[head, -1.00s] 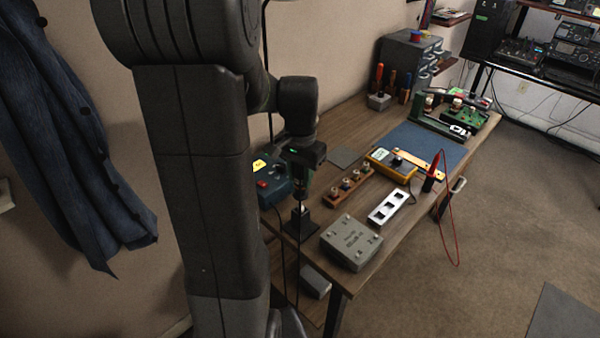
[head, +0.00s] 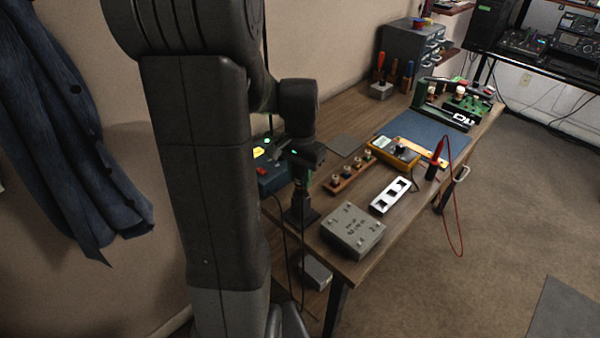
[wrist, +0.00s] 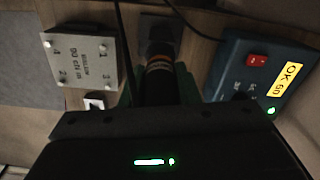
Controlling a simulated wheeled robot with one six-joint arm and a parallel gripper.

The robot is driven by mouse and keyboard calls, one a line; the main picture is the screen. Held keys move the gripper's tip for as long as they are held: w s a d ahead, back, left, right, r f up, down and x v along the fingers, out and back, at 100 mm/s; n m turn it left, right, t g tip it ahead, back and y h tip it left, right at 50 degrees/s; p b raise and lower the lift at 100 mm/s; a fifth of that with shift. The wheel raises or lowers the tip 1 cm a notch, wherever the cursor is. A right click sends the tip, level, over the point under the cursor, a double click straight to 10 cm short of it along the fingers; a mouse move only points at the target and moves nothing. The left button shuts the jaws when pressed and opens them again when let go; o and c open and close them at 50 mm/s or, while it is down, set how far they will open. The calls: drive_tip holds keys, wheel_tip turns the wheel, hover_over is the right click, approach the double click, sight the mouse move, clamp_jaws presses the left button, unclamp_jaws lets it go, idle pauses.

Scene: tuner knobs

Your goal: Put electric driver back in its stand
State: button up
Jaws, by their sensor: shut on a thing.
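My gripper (head: 300,178) points down at the near left end of the bench. In the wrist view its green fingers (wrist: 161,88) are shut around the electric driver (wrist: 160,75), a dark upright body with orange-brown bands. In the head view the dark lower part of the driver (head: 300,198) shows beneath the gripper, directly over the small black stand (head: 303,218). The stand also shows in the wrist view (wrist: 160,28), beyond the driver's lower end. The driver's tip is hidden, and I cannot tell how deep it sits in the stand.
A grey box with numbered corners (head: 352,231) stands close right of the stand. A teal box with a red switch (head: 270,178) is close on the other side. A wooden knob strip (head: 350,174) and a white socket strip (head: 390,195) lie farther right. A dark cable hangs beside the stand.

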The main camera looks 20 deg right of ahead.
drive_tip(key=shift+f, duration=0.2)
drive_tip(key=o, duration=1)
drive_tip(key=shift+o, duration=0.2)
drive_tip(key=shift+r, duration=0.1)
wheel_tip(320, 180, up, 14)
drive_tip(key=shift+f, duration=0.15)
drive_tip(key=shift+f, duration=0.15)
